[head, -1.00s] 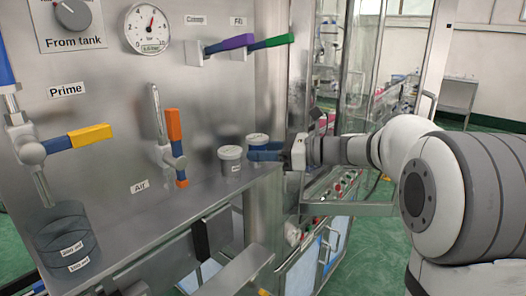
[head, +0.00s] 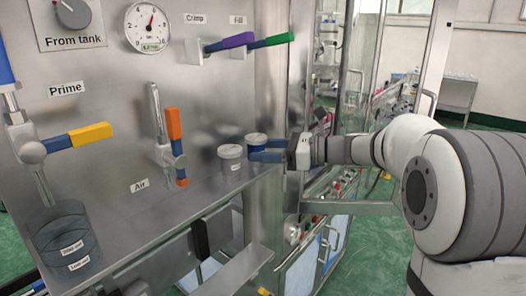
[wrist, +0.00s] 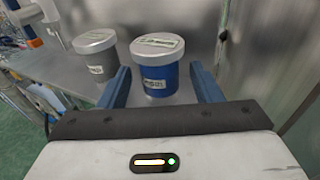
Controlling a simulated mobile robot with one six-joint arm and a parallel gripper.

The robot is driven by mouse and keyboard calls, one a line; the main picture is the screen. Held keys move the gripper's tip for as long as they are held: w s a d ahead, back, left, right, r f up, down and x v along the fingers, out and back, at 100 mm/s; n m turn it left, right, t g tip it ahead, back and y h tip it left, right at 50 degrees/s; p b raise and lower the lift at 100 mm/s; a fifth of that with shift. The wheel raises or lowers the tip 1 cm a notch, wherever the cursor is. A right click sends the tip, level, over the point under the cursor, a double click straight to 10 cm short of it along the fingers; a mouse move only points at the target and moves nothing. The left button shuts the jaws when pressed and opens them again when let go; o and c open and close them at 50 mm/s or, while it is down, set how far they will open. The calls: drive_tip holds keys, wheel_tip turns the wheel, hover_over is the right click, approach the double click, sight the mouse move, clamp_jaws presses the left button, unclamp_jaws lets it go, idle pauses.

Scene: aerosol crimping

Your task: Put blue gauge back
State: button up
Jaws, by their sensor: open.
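The blue gauge (wrist: 156,78), a blue cylinder with a silver lid and a white label, stands upright on the steel shelf (head: 150,238). In the head view the blue gauge (head: 257,140) is beside the grey gauge (head: 230,158), partly hidden by my fingers. The grey gauge (wrist: 98,60) also shows to its left in the wrist view. My gripper (wrist: 160,90) is open, one finger to each side of the blue gauge's lower body, with small gaps showing. In the head view my gripper (head: 262,151) reaches in from the right.
A steel panel (head: 110,110) stands behind the shelf. It carries a yellow-handled valve (head: 88,134), an orange-handled lever (head: 174,124), purple and green levers (head: 250,42), and a dial (head: 148,28).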

drive_tip(key=v, duration=1.1)
drive_tip(key=s+a+f+n+g+h, duration=0.25)
drive_tip(key=s+f+n+h, duration=0.65)
drive_tip(key=s+f, duration=0.55)
drive_tip(key=s+d+f+n+t+h, duration=0.1)
drive_tip(key=s+d+f+n+h, duration=0.6)
drive_tip(key=s+n, duration=0.2)
drive_tip(key=shift+s+n+t+b, duration=0.2)
drive_tip(key=shift+n+t+b, duration=0.15)
drive_tip(key=shift+n, duration=0.85)
drive_tip(key=shift+d+r, duration=0.1)
drive_tip(key=shift+c, duration=0.5)
